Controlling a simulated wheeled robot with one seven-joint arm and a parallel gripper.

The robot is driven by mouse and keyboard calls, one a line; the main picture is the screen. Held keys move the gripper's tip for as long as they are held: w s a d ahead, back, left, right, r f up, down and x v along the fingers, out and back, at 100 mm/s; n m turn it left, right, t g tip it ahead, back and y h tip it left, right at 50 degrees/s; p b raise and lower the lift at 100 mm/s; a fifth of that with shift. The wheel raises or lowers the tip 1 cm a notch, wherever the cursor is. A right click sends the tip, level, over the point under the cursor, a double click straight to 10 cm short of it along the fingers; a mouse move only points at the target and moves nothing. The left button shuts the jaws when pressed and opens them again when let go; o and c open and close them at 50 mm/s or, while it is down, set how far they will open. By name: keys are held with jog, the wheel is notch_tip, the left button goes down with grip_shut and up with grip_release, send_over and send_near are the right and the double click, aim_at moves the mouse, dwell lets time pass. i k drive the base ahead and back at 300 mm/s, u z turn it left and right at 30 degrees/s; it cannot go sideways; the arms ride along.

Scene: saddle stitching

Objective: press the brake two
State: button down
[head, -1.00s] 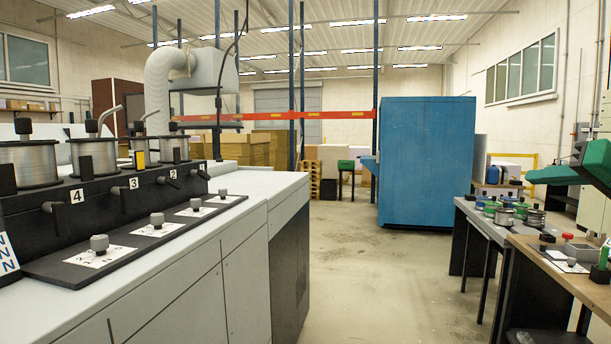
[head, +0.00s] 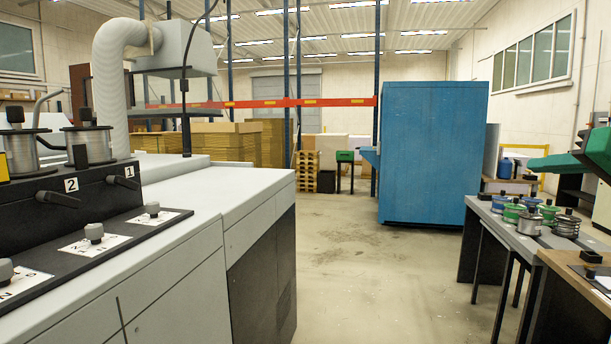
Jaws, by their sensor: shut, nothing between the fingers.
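The stitching machine's black feeder panel (head: 110,190) stands at the left. A label 2 (head: 71,184) and a label 1 (head: 123,172) are on its front. A black lever (head: 58,197) sits just below label 2. A wire spool (head: 15,152) stands above at the left, with a yellow block (head: 3,168) cut by the picture's edge beside it. A second spool (head: 98,147) stands further right, with a black block (head: 80,155) in front. I cannot tell which of these parts is brake two. My gripper is not in view.
Grey knobs on white plates (head: 94,232) line the ledge below the panel. The machine's white top (head: 235,182) extends ahead. A blue cabinet (head: 430,150) stands beyond. A table (head: 500,222) with several small spools is at right. The concrete floor (head: 350,260) between is clear.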

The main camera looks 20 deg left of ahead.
aim_at(48, 197)
jog(key=i, duration=1.2)
jog(key=u, duration=2.45)
